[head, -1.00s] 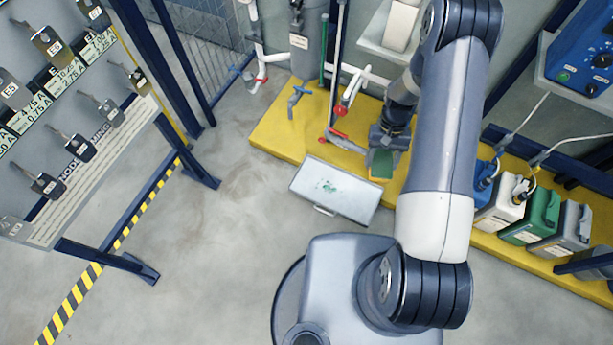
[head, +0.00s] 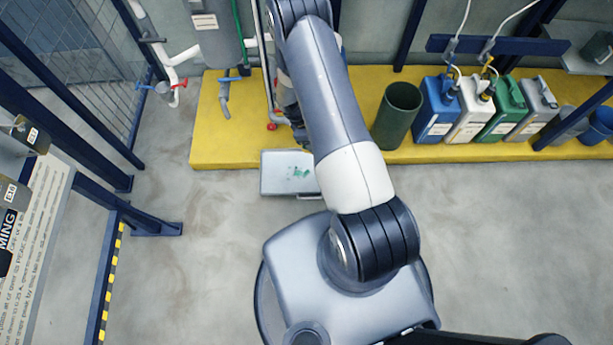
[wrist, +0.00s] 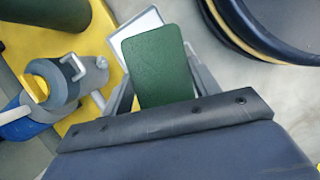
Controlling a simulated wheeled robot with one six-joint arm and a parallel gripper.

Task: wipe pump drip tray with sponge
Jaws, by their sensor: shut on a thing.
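The drip tray (head: 270,183) is a shallow light-grey tray on the floor against the yellow platform in the head view, with green stains (head: 300,172) on it. My arm covers its right side. In the wrist view, part of the tray (wrist: 128,35) shows behind the sponge. The sponge (wrist: 162,68) shows its dark green face in the wrist view. My gripper (wrist: 165,92) is shut on it, with a finger on either side. In the head view the gripper and sponge are hidden behind my arm. I cannot tell whether the sponge touches the tray.
The yellow platform (head: 215,140) carries a dark green bin (head: 398,115), a blue canister (head: 436,108) and other canisters to the right. Pipes and a blue-handled valve (head: 225,90) stand behind the tray. Grey floor is open to the left (head: 210,240) and right.

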